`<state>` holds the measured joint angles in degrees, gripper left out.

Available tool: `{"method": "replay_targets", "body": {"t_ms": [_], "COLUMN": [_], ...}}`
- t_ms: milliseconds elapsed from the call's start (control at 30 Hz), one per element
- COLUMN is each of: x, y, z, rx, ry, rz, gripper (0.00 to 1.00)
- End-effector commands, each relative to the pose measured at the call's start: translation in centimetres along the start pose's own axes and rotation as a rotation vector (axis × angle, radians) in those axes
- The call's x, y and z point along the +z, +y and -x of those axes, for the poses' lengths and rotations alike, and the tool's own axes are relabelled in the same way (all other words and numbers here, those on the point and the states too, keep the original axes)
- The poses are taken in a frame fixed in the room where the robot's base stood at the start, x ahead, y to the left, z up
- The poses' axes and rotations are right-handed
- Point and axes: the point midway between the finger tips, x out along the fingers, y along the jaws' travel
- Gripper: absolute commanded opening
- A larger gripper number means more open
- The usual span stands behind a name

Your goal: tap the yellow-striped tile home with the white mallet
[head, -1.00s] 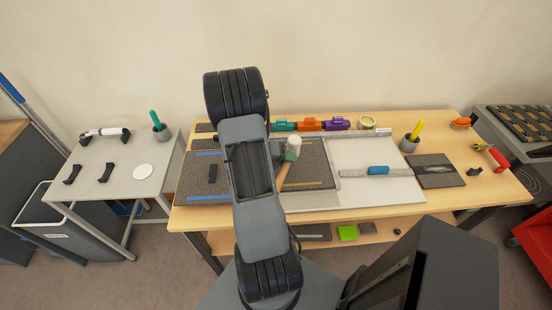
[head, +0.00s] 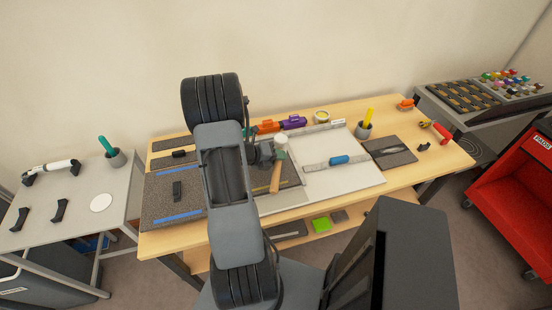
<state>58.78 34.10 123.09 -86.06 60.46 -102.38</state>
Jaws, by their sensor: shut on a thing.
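The yellow-striped tile (head: 291,173) is a dark speckled square on the table, with a yellow stripe near its front edge. My arm and the mallet hide much of it. The white mallet (head: 281,141) has a white head, a green band and a wooden handle that points toward the front. My gripper (head: 267,153) is shut on the mallet, mostly hidden behind my arm. The mallet shows over the tile's right part; I cannot tell whether it touches it. A blue-striped tile area (head: 157,205) lies left of my arm.
A pale board (head: 350,180) with a blue-handled ruler tool (head: 338,160) lies to the right. Behind are orange and purple clamps (head: 292,122), a tape roll (head: 321,116) and a grey cup (head: 363,131) with a yellow stick. A grey side table (head: 75,215) stands left.

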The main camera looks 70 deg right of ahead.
Motion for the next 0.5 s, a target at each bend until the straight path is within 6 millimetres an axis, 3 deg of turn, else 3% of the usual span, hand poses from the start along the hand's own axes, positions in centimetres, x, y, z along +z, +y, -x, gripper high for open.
{"method": "replay_targets", "body": {"t_ms": [200,467,500], "x": [-0.1,-1.3,-1.1], "y": [0.4,5.3,5.0], "z": [-0.2,-3.0,-2.8], "rx": [-0.001,-0.001,-0.001], "ry": [0.000,0.001,-0.001], "rz": [-0.001,0.000,-0.002], "gripper": [0.00,0.00,0.00]}}
